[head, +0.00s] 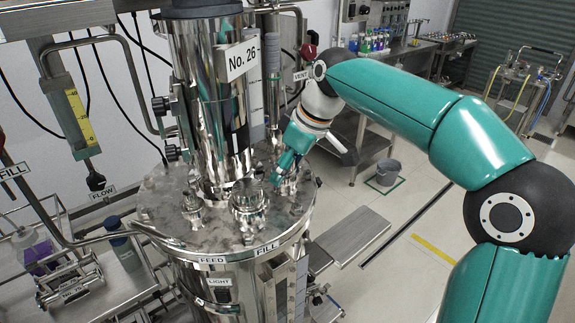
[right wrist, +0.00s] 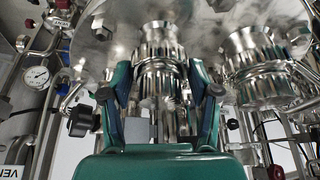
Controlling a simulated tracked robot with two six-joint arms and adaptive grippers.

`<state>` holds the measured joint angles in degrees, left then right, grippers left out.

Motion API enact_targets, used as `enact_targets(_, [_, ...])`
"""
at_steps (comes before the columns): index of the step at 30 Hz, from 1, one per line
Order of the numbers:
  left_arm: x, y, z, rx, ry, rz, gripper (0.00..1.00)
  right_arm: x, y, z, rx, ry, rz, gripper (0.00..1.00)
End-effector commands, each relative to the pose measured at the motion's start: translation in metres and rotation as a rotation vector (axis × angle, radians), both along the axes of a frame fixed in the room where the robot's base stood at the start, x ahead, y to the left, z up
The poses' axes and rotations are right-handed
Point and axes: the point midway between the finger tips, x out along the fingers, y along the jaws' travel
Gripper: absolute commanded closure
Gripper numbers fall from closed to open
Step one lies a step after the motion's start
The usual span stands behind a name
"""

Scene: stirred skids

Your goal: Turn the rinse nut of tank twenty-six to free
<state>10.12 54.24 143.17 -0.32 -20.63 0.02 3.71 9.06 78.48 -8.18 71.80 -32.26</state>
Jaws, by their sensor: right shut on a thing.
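The steel tank (head: 205,225) carries a plate reading No. 26 (head: 243,57) on its tall column. Its round lid bears several metal fittings with nuts. My right gripper (head: 281,173) reaches down to a fitting at the right of the lid. In the right wrist view, the two teal fingers of the right gripper (right wrist: 162,85) stand on either side of a ribbed steel nut (right wrist: 160,88) and are shut on it. In the head view the gripper partly covers this nut. No rinse label is readable. My left gripper is in neither view.
A second ribbed fitting (right wrist: 255,75) stands close beside the gripped one. A red-knobbed valve with a VENT tag (head: 302,75) is near my right wrist. A pressure gauge (right wrist: 38,77) shows too. A grey bucket (head: 384,173) stands on the open floor to the right.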

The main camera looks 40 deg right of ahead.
Motion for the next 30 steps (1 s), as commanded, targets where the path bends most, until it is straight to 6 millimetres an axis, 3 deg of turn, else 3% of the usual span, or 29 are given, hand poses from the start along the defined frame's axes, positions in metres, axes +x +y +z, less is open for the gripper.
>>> enact_targets(3, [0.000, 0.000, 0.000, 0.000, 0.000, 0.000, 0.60, 0.001, -0.001, 0.001, -0.002, -0.004, -0.002, 0.74])
enact_targets(4, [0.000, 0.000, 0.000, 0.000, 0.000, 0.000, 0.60, 0.001, -0.001, 0.001, -0.002, -0.004, -0.002, 0.36])
enact_targets(8, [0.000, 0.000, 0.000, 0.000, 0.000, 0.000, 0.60, 0.000, -0.001, 0.001, -0.001, -0.003, -0.002, 0.14])
enact_targets(20, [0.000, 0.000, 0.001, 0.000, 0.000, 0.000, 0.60, -0.001, -0.001, 0.004, -0.001, -0.002, -0.002, 0.14])
enact_targets(26, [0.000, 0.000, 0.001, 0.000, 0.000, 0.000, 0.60, -0.008, -0.004, 0.026, -0.001, -0.006, -0.002, 0.14])
enact_targets(30, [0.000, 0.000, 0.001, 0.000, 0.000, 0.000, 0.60, -0.017, -0.010, 0.052, -0.002, -0.009, -0.002, 0.14])
